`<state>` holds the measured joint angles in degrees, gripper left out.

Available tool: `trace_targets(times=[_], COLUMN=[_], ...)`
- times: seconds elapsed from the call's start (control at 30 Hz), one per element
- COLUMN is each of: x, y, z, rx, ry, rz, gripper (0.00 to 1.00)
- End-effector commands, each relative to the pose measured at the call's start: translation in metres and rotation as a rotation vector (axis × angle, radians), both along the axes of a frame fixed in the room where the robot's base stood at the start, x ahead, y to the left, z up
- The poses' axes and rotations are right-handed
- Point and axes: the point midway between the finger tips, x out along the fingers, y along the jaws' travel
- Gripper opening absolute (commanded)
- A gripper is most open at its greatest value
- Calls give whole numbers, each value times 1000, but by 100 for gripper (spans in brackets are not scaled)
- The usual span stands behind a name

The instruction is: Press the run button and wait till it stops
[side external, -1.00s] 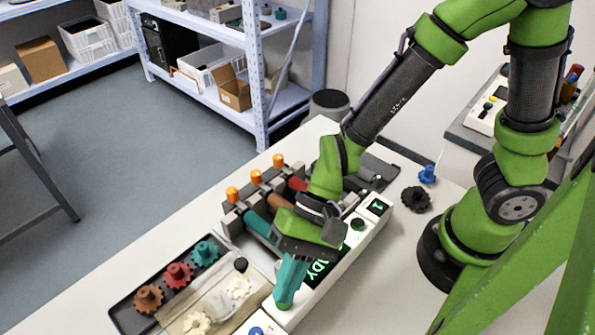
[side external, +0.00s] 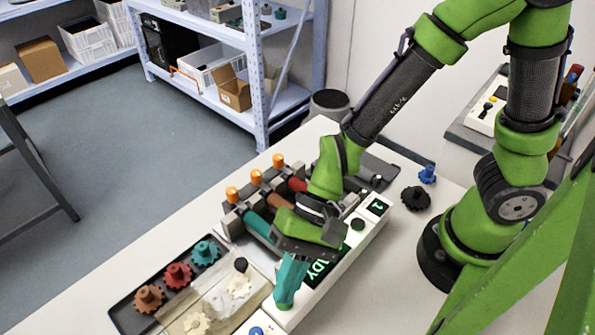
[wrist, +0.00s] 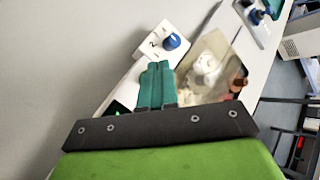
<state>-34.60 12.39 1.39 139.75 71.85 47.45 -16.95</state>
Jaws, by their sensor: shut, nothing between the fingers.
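The printer's white front panel (side external: 335,254) runs along the bench. Its dark display (side external: 318,270) shows green letters, partly hidden by my gripper, ending in "DY". A smaller display (side external: 377,207) shows a green figure. A dark green round button (side external: 358,224) sits between the displays. My gripper (side external: 284,303) is shut and empty, its teal fingers pointing down at the panel's near end, beside the large display. Whether the tips touch the panel, I cannot tell. Any button under them is hidden. The wrist view shows the shut fingers (wrist: 155,68) near a blue knob (wrist: 172,41).
A clear-covered chamber (side external: 205,298) with pale gears lies left of the panel. A dark tray (side external: 125,316) holds brown, red and teal gears. Orange-capped cartridges (side external: 256,177) stand behind. A black gear (side external: 416,198) and a blue part (side external: 427,174) lie on the bench at right.

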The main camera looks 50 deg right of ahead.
Motion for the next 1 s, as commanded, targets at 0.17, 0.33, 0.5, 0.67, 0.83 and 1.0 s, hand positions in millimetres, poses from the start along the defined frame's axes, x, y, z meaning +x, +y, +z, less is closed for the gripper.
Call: trace_targets(times=[0.17,0.33,0.5,0.67,0.83,1.0], x=[0,0,0,0,0,0], y=[0,0,0,0,0,0], z=[-5,-9,-8,-9,-11,-13], rx=[0,-1,0,0,0,-1], ry=[2,0,1,1,1,1], rz=[-2,-1,-1,-1,-1,0], gripper=[0,0,0,0,0,0])
